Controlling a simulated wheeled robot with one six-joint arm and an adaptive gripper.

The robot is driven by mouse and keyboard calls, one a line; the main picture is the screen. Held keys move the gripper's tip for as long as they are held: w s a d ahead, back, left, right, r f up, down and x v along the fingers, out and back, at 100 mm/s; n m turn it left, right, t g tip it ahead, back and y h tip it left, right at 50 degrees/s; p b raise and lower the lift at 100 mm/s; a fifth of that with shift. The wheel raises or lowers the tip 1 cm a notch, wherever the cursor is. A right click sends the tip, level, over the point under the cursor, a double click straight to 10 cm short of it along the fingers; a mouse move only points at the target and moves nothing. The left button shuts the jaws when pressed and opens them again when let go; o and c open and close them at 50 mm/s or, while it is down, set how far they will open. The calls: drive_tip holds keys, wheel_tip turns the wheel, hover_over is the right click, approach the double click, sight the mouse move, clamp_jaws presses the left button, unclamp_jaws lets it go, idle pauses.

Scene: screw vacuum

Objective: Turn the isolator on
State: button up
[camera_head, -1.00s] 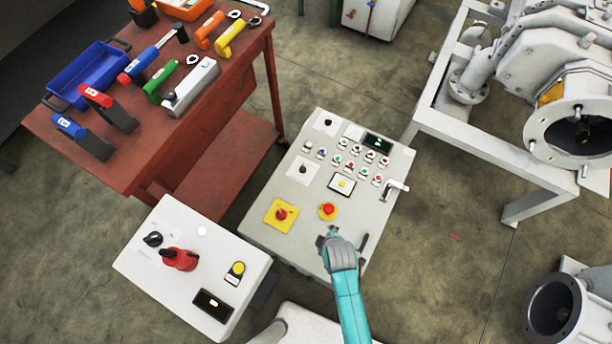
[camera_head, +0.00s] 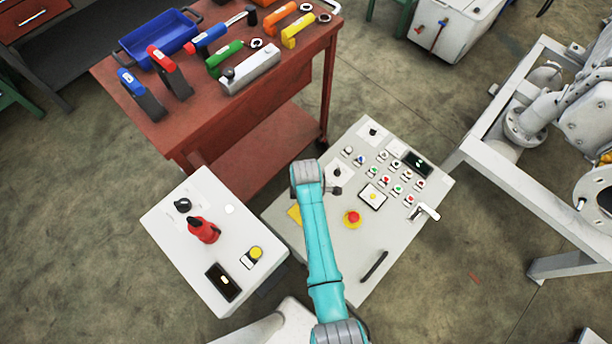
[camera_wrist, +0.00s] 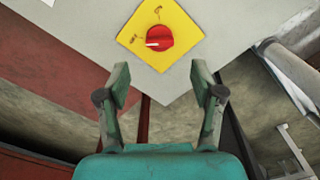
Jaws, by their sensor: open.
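The isolator's likely switch is a red rotary knob (camera_wrist: 159,38) on a yellow diamond-looking plate (camera_wrist: 180,22) in the wrist view. Its white pointer line lies nearly level in that view. Small dark marks sit on the plate, too small to read. In the head view only a sliver of the yellow plate (camera_head: 294,214) shows; my arm hides the knob. My gripper (camera_wrist: 160,80) is open and empty. Its fingertips appear just below the plate in the wrist view, apart from the knob. In the head view the fingers are hidden behind my arm.
The grey panel (camera_head: 330,255) carries several buttons, a red emergency button (camera_head: 352,217) and a handle (camera_head: 375,265). A white box (camera_head: 180,240) with a red knob (camera_head: 204,230) stands to its left. A red tool table (camera_head: 150,130) stands behind. A white metal frame (camera_head: 520,185) is at right.

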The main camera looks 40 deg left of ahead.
wheel_tip(320, 180, down, 8)
drive_tip(key=shift+r, duration=0.1)
idle(0.4)
